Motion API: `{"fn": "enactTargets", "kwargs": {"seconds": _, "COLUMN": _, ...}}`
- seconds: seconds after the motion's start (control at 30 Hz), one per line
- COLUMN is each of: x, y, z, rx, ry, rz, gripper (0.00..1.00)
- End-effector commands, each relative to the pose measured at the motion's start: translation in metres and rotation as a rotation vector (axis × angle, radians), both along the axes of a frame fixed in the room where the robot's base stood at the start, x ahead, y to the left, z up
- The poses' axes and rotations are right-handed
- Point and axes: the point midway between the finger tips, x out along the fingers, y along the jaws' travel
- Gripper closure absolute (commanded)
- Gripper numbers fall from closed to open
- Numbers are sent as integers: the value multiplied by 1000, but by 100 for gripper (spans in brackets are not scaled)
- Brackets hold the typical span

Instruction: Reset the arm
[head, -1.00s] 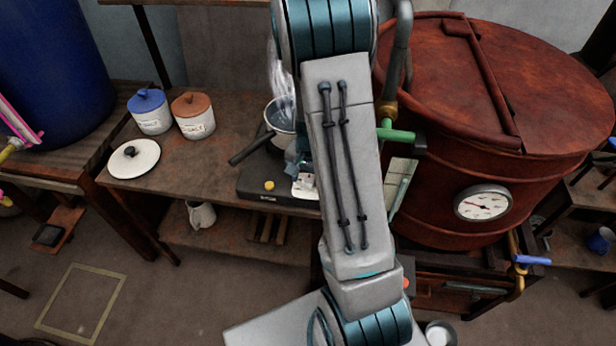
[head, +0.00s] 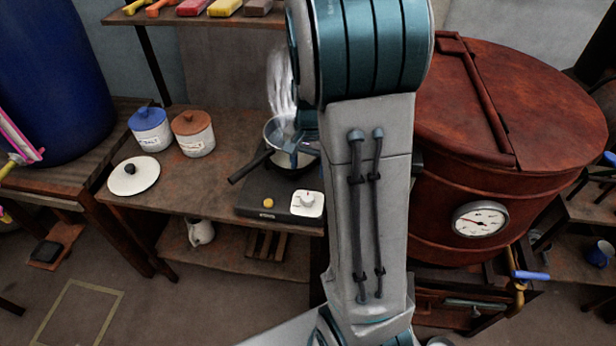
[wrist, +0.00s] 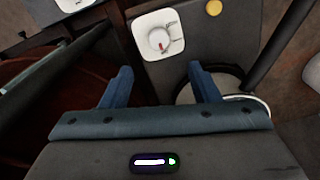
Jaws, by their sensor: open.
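My gripper (wrist: 160,84) is open and empty, its two blue fingers apart in the wrist view. In the head view my gripper (head: 294,148) shows partly beside my arm, in front of the steaming pan (head: 274,130). The pan's pale rim (wrist: 262,99) is partly hidden by my gripper in the wrist view. The hotplate (head: 256,188) has a white dial plate (head: 308,204) and a yellow button (head: 268,202). The dial plate also shows ahead of my fingers in the wrist view (wrist: 147,24). My arm hides part of the bench.
A large rusty red vat (head: 540,120) with a gauge (head: 481,219) stands close to my arm on the right. Two lidded jars, blue-topped (head: 150,132) and brown-topped (head: 193,135), and a white lid (head: 133,177) sit on the bench. A shelf (head: 130,17) overhangs it.

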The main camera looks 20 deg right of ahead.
Motion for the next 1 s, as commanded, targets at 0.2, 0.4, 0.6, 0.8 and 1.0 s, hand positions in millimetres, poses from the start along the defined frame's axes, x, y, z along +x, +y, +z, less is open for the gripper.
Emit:
{"fn": "enactTargets", "kwargs": {"seconds": 0.2, "x": 0, "y": 0, "z": 16, "rx": -1, "ry": -1, "rz": 0, "gripper": 44}}
{"fn": "enactTargets", "kwargs": {"seconds": 0.4, "x": 0, "y": 0, "z": 16, "rx": -1, "ry": -1, "rz": 0, "gripper": 44}}
{"fn": "enactTargets", "kwargs": {"seconds": 0.6, "x": 0, "y": 0, "z": 16, "rx": -1, "ry": -1, "rz": 0, "gripper": 44}}
{"fn": "enactTargets", "kwargs": {"seconds": 0.8, "x": -1, "y": 0, "z": 16, "rx": 0, "ry": -1, "rz": 2, "gripper": 44}}
{"fn": "enactTargets", "kwargs": {"seconds": 1.0, "x": -26, "y": 27, "z": 49, "rx": 10, "ry": -54, "rz": 153, "gripper": 44}}
